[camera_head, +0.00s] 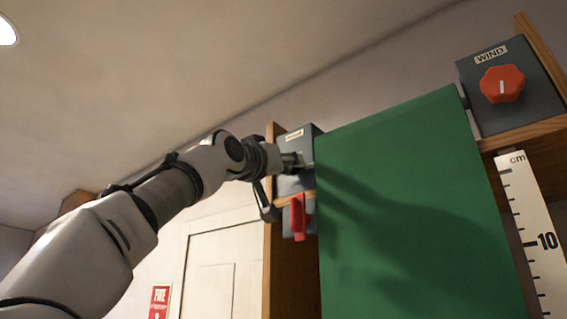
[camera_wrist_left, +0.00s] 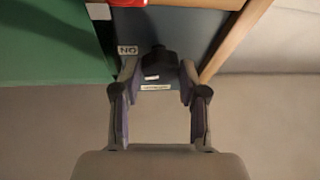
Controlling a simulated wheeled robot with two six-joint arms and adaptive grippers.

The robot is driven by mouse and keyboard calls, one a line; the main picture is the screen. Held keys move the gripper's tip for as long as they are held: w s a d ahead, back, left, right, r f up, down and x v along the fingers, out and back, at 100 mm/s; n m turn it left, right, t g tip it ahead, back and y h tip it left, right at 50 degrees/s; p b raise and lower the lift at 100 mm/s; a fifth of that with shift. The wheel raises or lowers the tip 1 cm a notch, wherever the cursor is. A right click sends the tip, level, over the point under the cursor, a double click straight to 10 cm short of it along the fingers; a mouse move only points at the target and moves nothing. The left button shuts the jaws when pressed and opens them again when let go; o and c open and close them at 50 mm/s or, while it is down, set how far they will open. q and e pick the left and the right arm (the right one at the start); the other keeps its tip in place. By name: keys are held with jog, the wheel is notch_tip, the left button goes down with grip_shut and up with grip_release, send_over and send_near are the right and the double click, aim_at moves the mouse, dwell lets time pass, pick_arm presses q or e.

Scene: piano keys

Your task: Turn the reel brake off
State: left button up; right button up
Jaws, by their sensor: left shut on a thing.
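A dark grey box (camera_head: 298,136) with a small, unreadable label is mounted on a wooden frame left of the green panel. In the left wrist view its face (camera_wrist_left: 200,28) carries an upside-down "ON" label (camera_wrist_left: 127,50) and another label too small to read. A black knob (camera_wrist_left: 158,66) with a white mark sits on this face. My left gripper (camera_head: 297,161) reaches the box from the left. In the left wrist view its fingers (camera_wrist_left: 158,76) are on either side of the knob, shut on it. The head view hides the knob. My right gripper is not in view.
A red lever (camera_head: 298,217) hangs just below the box. The large green panel (camera_head: 410,200) is close to the right of my gripper. Farther right are a red "WIND" knob (camera_head: 502,84) and a cm scale (camera_head: 530,235). Free room lies left.

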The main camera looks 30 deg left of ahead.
pick_arm(q)
jog(key=shift+d+r+n+g+y+p, duration=0.1)
jog(key=shift+n+g+y+p, duration=0.8)
jog(key=shift+n, duration=2.1)
jog(key=shift+a+r+n+g+y+p, duration=0.15)
jog(key=shift+n+g+y+p, duration=0.7)
jog(key=shift+n, duration=2.15)
jog(key=shift+d+r+n+g+y+p, duration=0.15)
jog(key=shift+n+g+y+p, duration=0.2)
jog(key=shift+n+g+p, duration=1.8)
jog(key=shift+f+n+t+b, duration=0.1)
jog(key=shift+n+t+b, duration=0.4)
jog(key=shift+n+t, duration=0.6)
jog(key=o, duration=1.1)
jog(key=shift+w, duration=0.1)
jog(key=shift+o, duration=0.2)
jog(key=shift+w+d, duration=0.15)
jog(key=shift+w, duration=0.1)
jog(key=shift+s+m, duration=0.2)
jog(key=shift+m, duration=0.05)
